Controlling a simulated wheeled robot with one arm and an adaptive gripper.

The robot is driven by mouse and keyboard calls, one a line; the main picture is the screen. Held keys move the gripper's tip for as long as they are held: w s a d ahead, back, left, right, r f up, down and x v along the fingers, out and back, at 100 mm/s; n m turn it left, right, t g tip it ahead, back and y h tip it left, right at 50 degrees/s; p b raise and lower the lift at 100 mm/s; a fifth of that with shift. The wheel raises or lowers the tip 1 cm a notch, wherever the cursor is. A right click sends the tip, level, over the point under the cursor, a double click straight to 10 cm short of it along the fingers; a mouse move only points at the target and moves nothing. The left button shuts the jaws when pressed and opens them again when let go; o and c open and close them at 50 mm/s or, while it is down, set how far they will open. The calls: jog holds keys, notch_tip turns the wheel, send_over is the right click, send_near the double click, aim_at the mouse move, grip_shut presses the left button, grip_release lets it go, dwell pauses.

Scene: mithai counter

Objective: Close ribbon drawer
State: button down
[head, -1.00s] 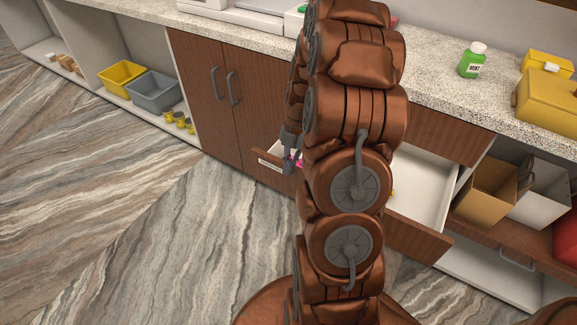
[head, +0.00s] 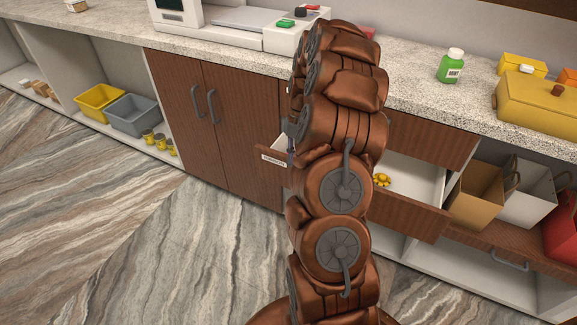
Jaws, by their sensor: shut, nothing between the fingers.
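The open drawer (head: 412,216) with a brown wood front juts from the cabinet under the counter, behind my arm in the head view. A small white label (head: 274,158) is on the left part of its front, too small to read. Its pale inside shows at the right, with a yellow flower-shaped piece (head: 382,180) in it. My arm hides the drawer's middle. Only a grey sliver of my gripper (head: 290,146) shows at the arm's left edge, close to the left part of the drawer front. Its fingertips are hidden, and I cannot tell whether they touch the front.
Closed double doors (head: 222,122) are left of the drawer. Open shelves with a tan box (head: 477,195) and a white box (head: 527,192) are at the right. A green bottle (head: 451,68) and a yellow case (head: 535,100) stand on the counter. The floor at left is clear.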

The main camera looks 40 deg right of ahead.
jog(key=shift+w+d, duration=0.3)
jog(key=shift+d, duration=0.6)
jog(key=shift+w+d, duration=0.3)
jog(key=shift+d, duration=0.55)
